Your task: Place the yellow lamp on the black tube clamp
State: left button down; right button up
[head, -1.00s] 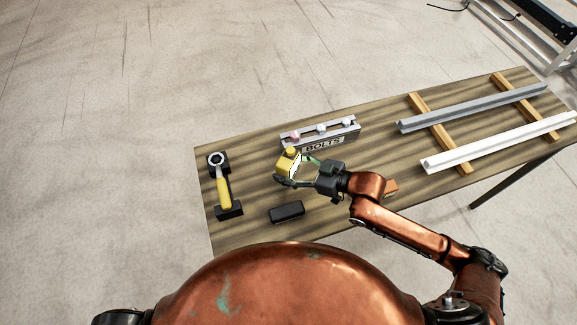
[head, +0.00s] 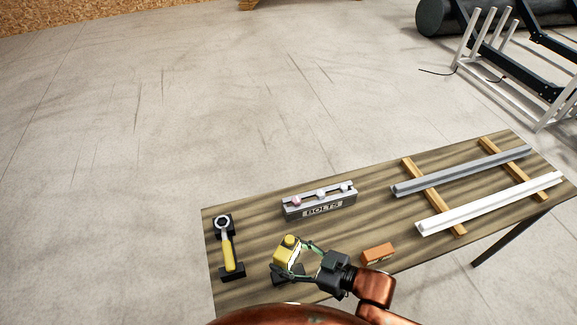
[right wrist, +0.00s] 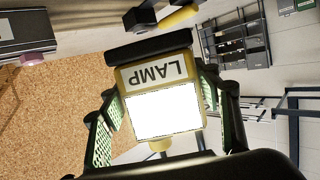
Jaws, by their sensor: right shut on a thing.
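The yellow lamp (head: 285,254) is held in my right gripper (head: 289,266), above the near part of the table. In the right wrist view the lamp (right wrist: 152,78) shows a white panel and the upside-down word LAMP, with the gripper's green-padded fingers (right wrist: 162,117) on both sides. My left gripper is out of view.
A grey BOLTS tray (head: 318,205) stands behind the lamp. A yellow-handled wrench (head: 228,250) on black supports lies left, an orange block (head: 378,254) right. Two bars (head: 465,170) rest on wooden strips. A white-and-black rack (head: 520,65) stands on the floor beyond.

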jog(key=shift+w+d+m+t, duration=0.3)
jog(key=shift+w+t, duration=0.05)
jog(key=shift+t, duration=0.05)
jog(key=w+d+m+t+h, duration=0.1)
jog(key=d+m+t+h, duration=0.2)
jog(key=d+m+h, duration=0.3)
jog(key=w+d+f+m+t+h, duration=0.1)
jog(key=d+m+t+h, duration=0.3)
jog(key=d, duration=1.1)
jog(key=w+m+h, duration=0.1)
jog(key=h, duration=0.1)
jog(key=shift+d+f+m+h, duration=0.3)
jog(key=shift+m+h, duration=0.1)
